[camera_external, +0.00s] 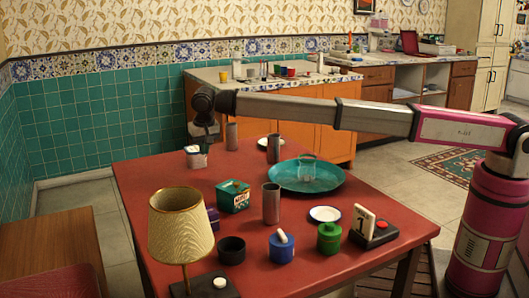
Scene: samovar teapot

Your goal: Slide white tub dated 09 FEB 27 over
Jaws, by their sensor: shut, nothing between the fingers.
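A small whitish tub (197,161) stands near the far left edge of the red table, with white lumps showing at its top. No date can be read on it at this size, so I cannot confirm it is the one dated 09 FEB 27. My gripper (203,143) points down just above and behind the tub's top, at the end of my outstretched arm. Its fingers are shut with nothing held. They overlap the tub's upper edge in the picture; whether they touch it I cannot tell.
On the red table (140,185) are grey cylinders (271,204), a teal plate (335,181) with a glass vessel, a green box (233,196), blue (281,248) and green (329,238) jars, a dark bowl (231,250), and a lamp (180,225). The table's left strip is clear.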

